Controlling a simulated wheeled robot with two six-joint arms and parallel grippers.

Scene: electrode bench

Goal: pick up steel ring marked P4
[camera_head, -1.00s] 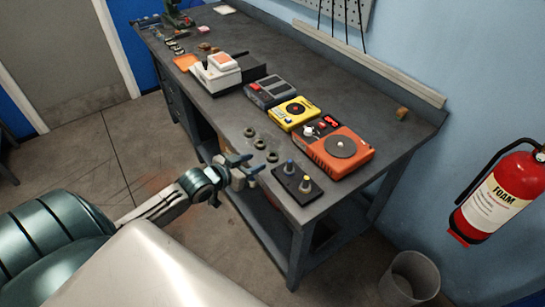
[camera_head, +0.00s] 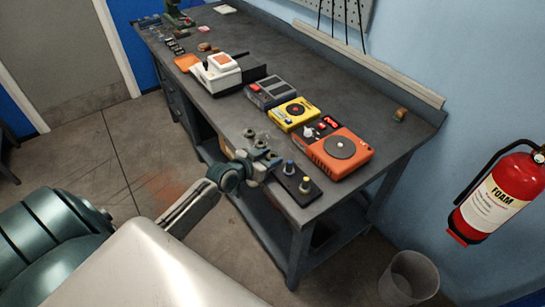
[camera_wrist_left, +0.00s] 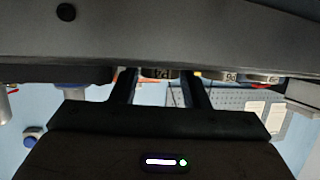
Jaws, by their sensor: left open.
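The steel ring marked P4 (camera_wrist_left: 160,73) shows between the two fingers of my left gripper in the left wrist view, where the picture is upside down. My left gripper (camera_wrist_left: 160,88) is open, with one finger on each side of that ring. I cannot tell whether either finger touches it. In the head view my left gripper (camera_head: 260,160) is at the bench's front edge and largely covers this ring. Two other steel rings stand farther left, a far one (camera_head: 249,132) and a middle one (camera_head: 260,143). My right gripper is not in view.
Behind are an orange device (camera_head: 341,148), a yellow device (camera_head: 294,113) and a grey device (camera_head: 271,92). Bare bench top lies left of the rings.

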